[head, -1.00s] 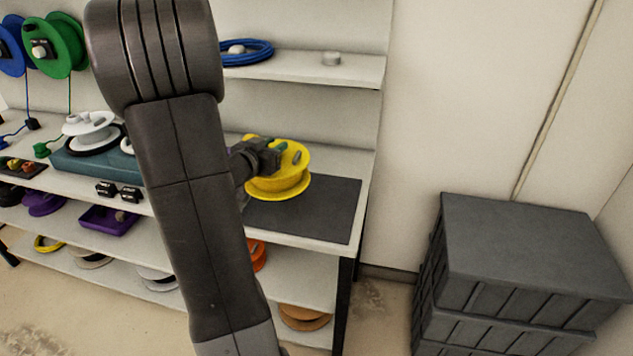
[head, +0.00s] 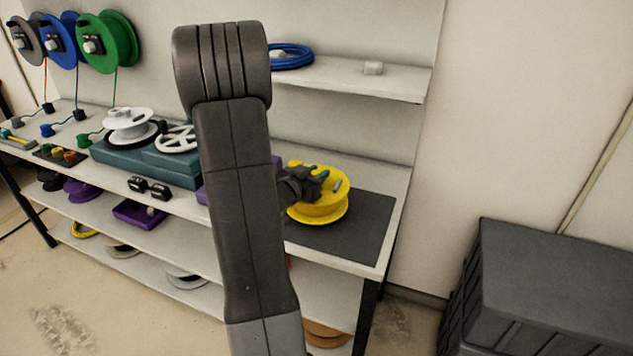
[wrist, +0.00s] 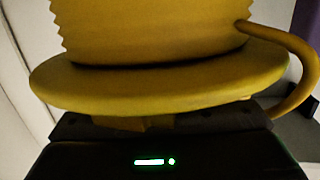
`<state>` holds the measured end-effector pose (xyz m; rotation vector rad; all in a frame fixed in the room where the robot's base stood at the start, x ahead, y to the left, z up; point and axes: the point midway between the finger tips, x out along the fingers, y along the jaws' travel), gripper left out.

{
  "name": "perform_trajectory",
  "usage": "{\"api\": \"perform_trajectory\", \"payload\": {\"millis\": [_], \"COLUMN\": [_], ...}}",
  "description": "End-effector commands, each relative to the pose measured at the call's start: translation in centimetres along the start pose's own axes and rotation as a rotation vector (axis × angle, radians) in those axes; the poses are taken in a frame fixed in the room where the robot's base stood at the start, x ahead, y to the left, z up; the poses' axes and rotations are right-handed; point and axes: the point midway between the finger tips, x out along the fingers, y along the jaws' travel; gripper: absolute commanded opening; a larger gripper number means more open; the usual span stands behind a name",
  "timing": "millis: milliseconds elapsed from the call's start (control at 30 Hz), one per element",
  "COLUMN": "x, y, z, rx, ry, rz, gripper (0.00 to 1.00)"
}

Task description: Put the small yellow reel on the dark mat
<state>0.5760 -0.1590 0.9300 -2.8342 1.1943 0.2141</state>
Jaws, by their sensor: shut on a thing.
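The yellow reel (head: 322,205) is at the right end of the workbench in the head view, over or on the left part of the dark mat (head: 362,222). My gripper (head: 316,180) is at the reel's upper left side and is shut on it. In the wrist view the yellow reel (wrist: 160,85) fills most of the picture, close against the gripper, with a curved yellow strand at its right. Whether the reel's underside touches the mat cannot be told. My arm hides the mat's left edge.
Left of my arm, a teal unit (head: 145,160) with white reels stands on the bench. A shelf (head: 350,80) with a blue coil (head: 291,57) is above. Dark stacked crates (head: 545,280) stand on the floor at right. The mat's right part is bare.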

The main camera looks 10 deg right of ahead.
Motion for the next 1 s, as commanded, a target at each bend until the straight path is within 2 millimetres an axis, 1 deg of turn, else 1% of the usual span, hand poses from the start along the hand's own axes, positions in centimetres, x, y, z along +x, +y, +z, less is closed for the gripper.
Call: {"api": "perform_trajectory", "payload": {"millis": [33,133,400,533,567,600,667,900,1000], "x": [0.1,0.3,0.3,0.4,0.4,0.4,0.4,0.3,0.3], "y": [0.0,0.0,0.0,0.0,0.0,0.0,0.0,0.0,0.0], "z": [0.8,1.8,1.9,2.3,2.3,2.3,2.3,2.2,1.9], "rx": [-0.002,-0.001,0.002,0.001,0.000,0.000,0.000,0.000,0.001], "ry": [0.000,0.002,0.004,0.003,0.001,0.001,0.000,0.000,0.001], "rz": [0.000,0.000,0.000,-0.001,0.000,0.000,0.000,-0.001,-0.001], "gripper": [0.00,0.00,0.00,0.00,0.30,0.38,0.48,0.48,0.48]}}
